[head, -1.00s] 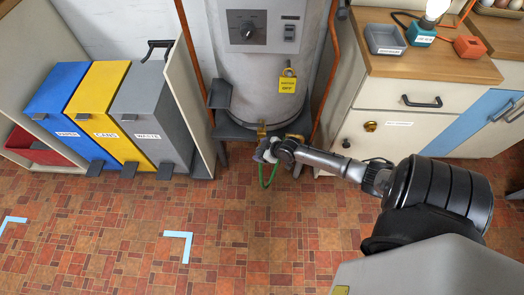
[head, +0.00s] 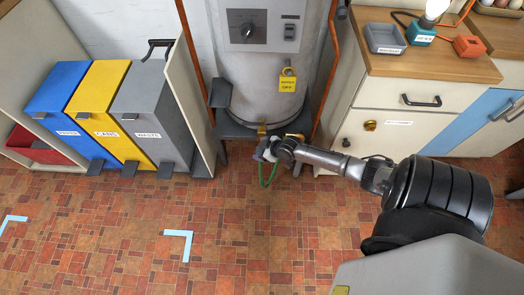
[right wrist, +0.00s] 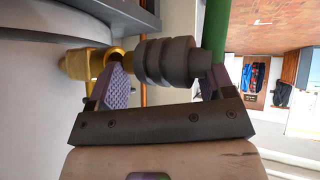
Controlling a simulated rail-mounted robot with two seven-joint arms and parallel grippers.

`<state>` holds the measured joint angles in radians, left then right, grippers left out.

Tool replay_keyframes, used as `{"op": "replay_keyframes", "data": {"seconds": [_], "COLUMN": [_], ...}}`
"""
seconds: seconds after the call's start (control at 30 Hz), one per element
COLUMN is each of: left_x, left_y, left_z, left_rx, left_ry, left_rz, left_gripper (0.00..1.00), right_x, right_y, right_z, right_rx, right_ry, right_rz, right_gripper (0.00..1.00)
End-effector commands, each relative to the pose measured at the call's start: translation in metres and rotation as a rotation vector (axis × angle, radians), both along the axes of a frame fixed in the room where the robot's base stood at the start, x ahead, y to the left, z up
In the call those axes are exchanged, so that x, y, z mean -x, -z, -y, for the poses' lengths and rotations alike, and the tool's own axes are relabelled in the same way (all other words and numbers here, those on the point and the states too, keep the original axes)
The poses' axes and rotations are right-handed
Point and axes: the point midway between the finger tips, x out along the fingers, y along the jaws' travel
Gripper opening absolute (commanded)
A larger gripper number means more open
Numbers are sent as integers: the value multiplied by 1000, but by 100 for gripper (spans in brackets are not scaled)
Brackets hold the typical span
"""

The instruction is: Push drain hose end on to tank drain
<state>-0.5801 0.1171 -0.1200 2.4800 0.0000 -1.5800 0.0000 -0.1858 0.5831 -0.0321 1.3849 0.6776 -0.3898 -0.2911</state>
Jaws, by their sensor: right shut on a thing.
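The brass tank drain (right wrist: 84,63) sticks out under the grey tank (head: 268,85). It shows small in the head view (head: 262,131). My right gripper (right wrist: 168,78) is shut on the dark grey ribbed drain hose end (right wrist: 166,61), which lies across between its fingers. The hose end is in line with the drain and very close to it. The left finger hides part of where they meet, so I cannot tell how far they overlap. The green hose (right wrist: 216,28) hangs from the hose end in a loop (head: 268,176). My left gripper is not in view.
A counter with drawers (head: 390,130) stands to the right. Copper pipes (head: 330,70) flank the tank.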

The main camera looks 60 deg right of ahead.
Motion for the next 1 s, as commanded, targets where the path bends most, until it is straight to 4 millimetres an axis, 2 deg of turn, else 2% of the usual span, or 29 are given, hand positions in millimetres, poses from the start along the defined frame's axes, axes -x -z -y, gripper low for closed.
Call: {"op": "replay_keyframes", "data": {"seconds": [0.03, 1.0], "left_x": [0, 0], "left_y": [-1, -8], "left_z": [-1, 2], "left_rx": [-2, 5], "left_ry": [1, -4], "left_rz": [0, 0], "left_gripper": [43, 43], "right_x": [2, 2], "right_y": [2, -2], "right_z": [5, 7], "right_rx": [4, 10], "right_ry": [9, 8], "right_rz": [-9, 0], "right_gripper": [54, 54]}}
